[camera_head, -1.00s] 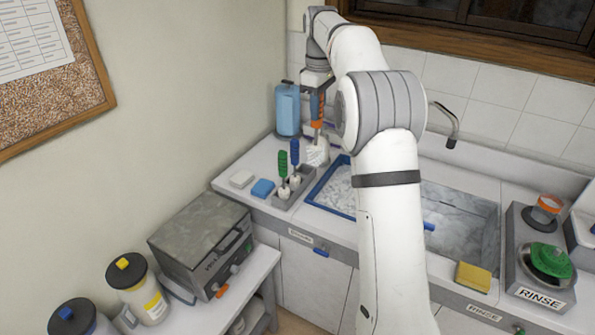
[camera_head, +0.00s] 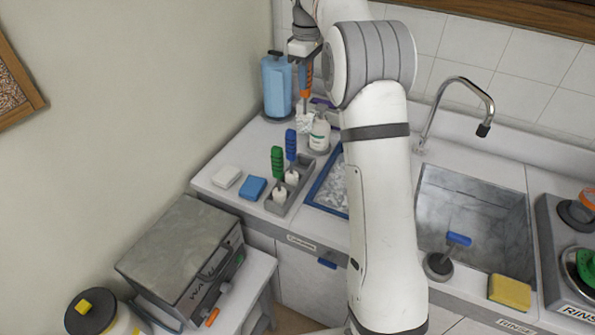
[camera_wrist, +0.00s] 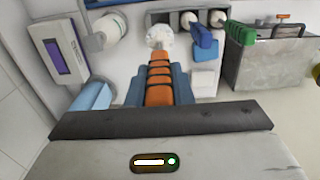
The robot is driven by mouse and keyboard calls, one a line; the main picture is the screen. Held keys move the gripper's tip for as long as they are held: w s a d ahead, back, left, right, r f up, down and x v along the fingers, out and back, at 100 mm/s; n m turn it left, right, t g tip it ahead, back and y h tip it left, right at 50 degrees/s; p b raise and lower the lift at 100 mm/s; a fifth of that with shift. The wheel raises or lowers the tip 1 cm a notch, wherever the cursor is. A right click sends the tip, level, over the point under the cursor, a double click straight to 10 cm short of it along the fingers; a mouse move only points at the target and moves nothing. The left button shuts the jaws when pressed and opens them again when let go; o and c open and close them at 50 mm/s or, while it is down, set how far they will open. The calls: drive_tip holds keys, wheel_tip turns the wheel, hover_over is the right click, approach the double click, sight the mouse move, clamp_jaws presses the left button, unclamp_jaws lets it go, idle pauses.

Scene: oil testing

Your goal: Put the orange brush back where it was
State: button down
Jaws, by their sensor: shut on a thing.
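My gripper (camera_head: 306,72) is shut on the orange brush (camera_head: 306,97) by its handle. The brush hangs with its white bristle head down, above the counter, between the blue bottle and the white pump bottle. In the wrist view the orange handle (camera_wrist: 159,85) lies between my fingers (camera_wrist: 158,92), with the white head at its far end. The grey brush rack (camera_head: 270,204) stands nearer the counter's front and holds the green brush (camera_head: 277,162) and the blue brush (camera_head: 291,145). In the wrist view the rack (camera_wrist: 153,18) has a free stretch at its left end, beside the two held brushes.
A blue bottle (camera_head: 276,90) stands by the wall and a white pump bottle (camera_head: 319,136) right of the brush. White (camera_head: 227,177) and blue (camera_head: 254,188) blocks lie left of the rack. A blue-rimmed basin (camera_head: 322,186) is close on its right.

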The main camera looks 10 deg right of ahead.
drive_tip(key=b, duration=0.3)
approach(303, 128)
drive_tip(key=shift+w+d+f, duration=0.15)
drive_tip(key=shift+w+f, duration=0.2)
drive_tip(key=shift+w, duration=0.25)
drive_tip(key=shift+w+d+f, duration=0.1)
drive_tip(key=shift+w+f, duration=0.25)
drive_tip(key=shift+w, duration=0.25)
drive_tip(key=shift+s+f, duration=0.1)
drive_tip(key=shift+f, duration=0.25)
wheel_tip(303, 128, down, 9)
drive_tip(key=shift+f+p, duration=0.15)
drive_tip(key=shift+p, duration=0.65)
drive_tip(key=shift+f, duration=0.1)
drive_tip(key=c, duration=1.3)
unclamp_jaws()
